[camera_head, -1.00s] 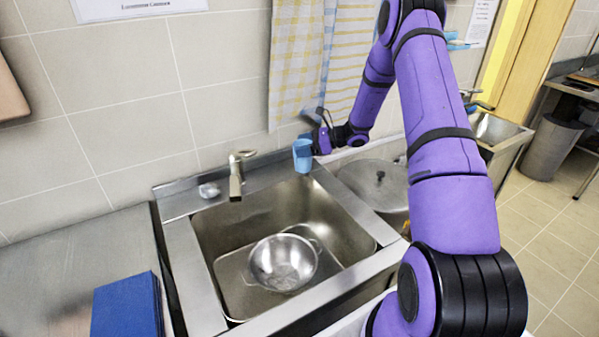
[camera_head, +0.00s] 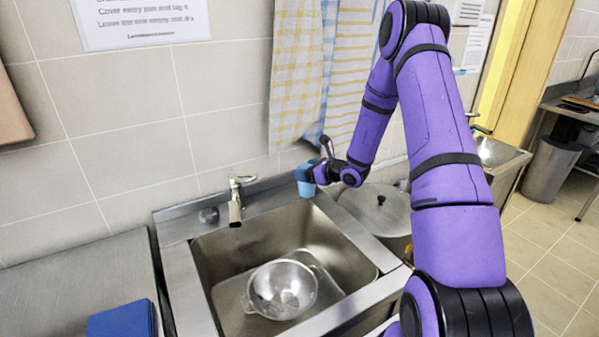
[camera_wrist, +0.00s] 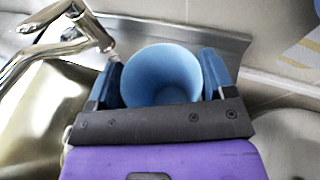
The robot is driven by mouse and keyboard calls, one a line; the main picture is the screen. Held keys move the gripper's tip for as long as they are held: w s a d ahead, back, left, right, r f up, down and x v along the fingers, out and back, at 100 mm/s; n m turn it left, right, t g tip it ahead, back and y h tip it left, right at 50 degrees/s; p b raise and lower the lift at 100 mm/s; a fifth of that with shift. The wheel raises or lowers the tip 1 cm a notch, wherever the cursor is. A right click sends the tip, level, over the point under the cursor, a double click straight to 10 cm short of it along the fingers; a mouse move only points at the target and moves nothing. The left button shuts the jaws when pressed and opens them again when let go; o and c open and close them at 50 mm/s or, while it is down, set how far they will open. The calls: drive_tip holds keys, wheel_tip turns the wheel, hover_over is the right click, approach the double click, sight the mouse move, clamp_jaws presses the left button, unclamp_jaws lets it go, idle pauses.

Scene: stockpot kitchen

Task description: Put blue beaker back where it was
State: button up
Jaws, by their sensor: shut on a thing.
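The blue beaker (camera_head: 304,181) is upright at the back right corner of the sink, in front of the tiled wall. My gripper (camera_head: 312,174) is shut on it from the right. In the wrist view the beaker (camera_wrist: 161,77) sits between the two fingers of my gripper (camera_wrist: 162,84), its open mouth towards the camera, and it looks empty. I cannot tell whether its base touches the sink's back ledge or hangs just above it.
The sink (camera_head: 230,265) holds a metal colander (camera_head: 282,289). A tap (camera_head: 235,200) stands on the back ledge, left of the beaker. A lidded stockpot (camera_head: 377,208) is just right of the sink. Towels (camera_head: 300,90) hang behind. A blue block-like object (camera_head: 122,320) lies on the left counter.

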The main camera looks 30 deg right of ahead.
drive_tip(key=shift+w+d+f, duration=0.4)
drive_tip(key=shift+w+f, duration=0.35)
drive_tip(key=shift+w, duration=0.8)
drive_tip(key=shift+w+d+f, duration=0.4)
drive_tip(key=shift+w+f, duration=0.3)
drive_tip(key=shift+w, duration=0.9)
drive_tip(key=shift+w+d+f, duration=0.4)
drive_tip(key=shift+w+f, duration=0.35)
drive_tip(key=shift+w, duration=0.8)
drive_tip(key=shift+f, duration=0.1)
drive_tip(key=o, duration=0.9)
